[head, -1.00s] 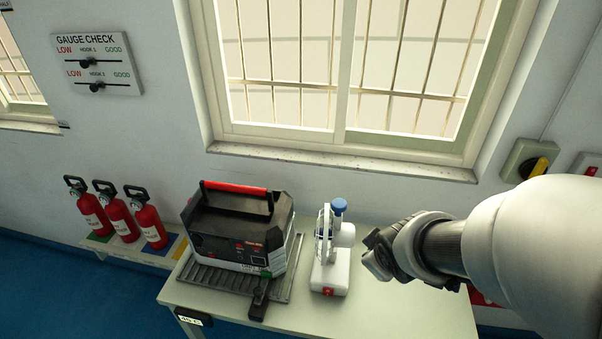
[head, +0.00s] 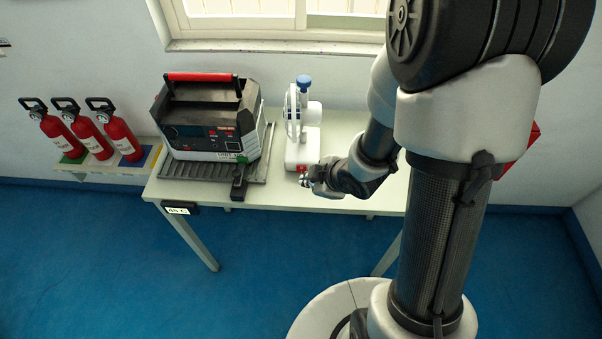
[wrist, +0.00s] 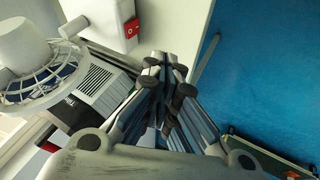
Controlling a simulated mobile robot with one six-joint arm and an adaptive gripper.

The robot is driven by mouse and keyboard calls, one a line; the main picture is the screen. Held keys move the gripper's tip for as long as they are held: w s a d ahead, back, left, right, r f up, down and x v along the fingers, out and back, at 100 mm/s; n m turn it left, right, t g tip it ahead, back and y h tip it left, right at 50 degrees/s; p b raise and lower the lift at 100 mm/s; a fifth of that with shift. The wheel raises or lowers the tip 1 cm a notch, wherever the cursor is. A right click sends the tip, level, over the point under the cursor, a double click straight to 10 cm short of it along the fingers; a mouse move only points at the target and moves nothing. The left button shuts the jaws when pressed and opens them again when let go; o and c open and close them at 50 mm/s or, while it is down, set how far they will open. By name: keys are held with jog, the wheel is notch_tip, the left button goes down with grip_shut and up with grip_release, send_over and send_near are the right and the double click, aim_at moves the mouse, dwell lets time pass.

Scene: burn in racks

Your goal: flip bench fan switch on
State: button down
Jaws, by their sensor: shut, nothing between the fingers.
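The white bench fan (head: 303,130) with a blue knob on top stands on the table, right of the black unit. Its red switch (head: 302,169) is low on the front of the fan's base. In the wrist view the red switch (wrist: 132,28) shows at the top, on the white base (wrist: 102,22). My gripper (head: 308,181) is shut and empty, just in front of the switch and close to it in the head view. In the wrist view my gripper's fingertips (wrist: 165,62) lie a little below and right of the switch, with a gap. Contact is not visible.
A black unit with a red handle (head: 203,77) sits on a ribbed tray (head: 173,168) on the table (head: 350,125). Three red extinguishers (head: 117,133) stand on a shelf at left. A small display (head: 178,209) hangs on the table's front edge.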

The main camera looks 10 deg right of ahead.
aim_at(301, 169)
jog(key=b+x, duration=0.4)
jog(key=x, duration=0.5)
jog(key=shift+f, duration=0.3)
jog(key=w, duration=0.3)
jog(key=shift+d+f+b, duration=0.35)
jog(key=shift+d, duration=0.05)
jog(key=shift+w+d, duration=0.2)
jog(key=shift+w, duration=0.4)
